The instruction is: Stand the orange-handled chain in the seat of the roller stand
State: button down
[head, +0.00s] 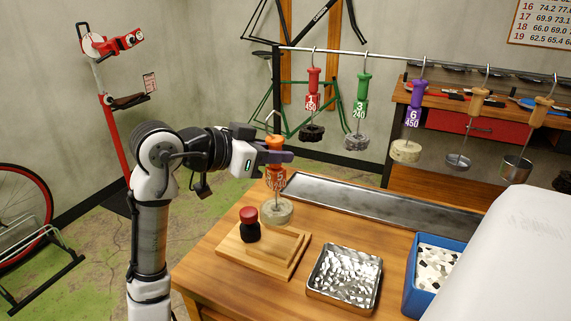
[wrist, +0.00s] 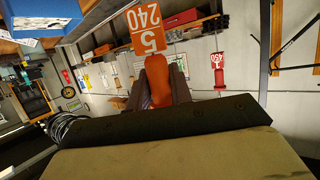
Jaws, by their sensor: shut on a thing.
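My gripper (head: 280,157) is shut on the handle of the orange-handled chain (head: 276,181). The handle is upright, with its hook above the fingers, an orange number tag below and a pale round bundle at the bottom. In the wrist view the orange handle (wrist: 156,78) sits between the fingers, and its tag (wrist: 148,31) reads 5 and 240 upside down. The wooden roller stand (head: 233,250) is on the bench below, with a red-topped black roller (head: 250,226) at its left. The bundle hangs over or behind the stand's back edge; its height above it is unclear.
A metal tray (head: 344,277) stands right of the stand, and a blue bin (head: 421,281) farther right. A long dark trough (head: 375,203) runs behind. Several other handled chains hang from a rail (head: 385,56) at the back. A white rounded object (head: 510,255) fills the lower right.

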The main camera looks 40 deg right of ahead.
aim_at(269, 178)
jog(key=shift+f+b, duration=2.4)
jog(key=shift+f, duration=0.45)
jog(key=shift+r+p, duration=0.35)
jog(key=shift+r, duration=0.05)
jog(key=shift+a, duration=0.15)
jog(key=shift+f, duration=0.15)
jog(key=shift+f+b, duration=0.9)
jog(key=shift+f, duration=0.5)
jog(key=c, duration=1.2)
grip_release()
jog(key=shift+o, duration=0.2)
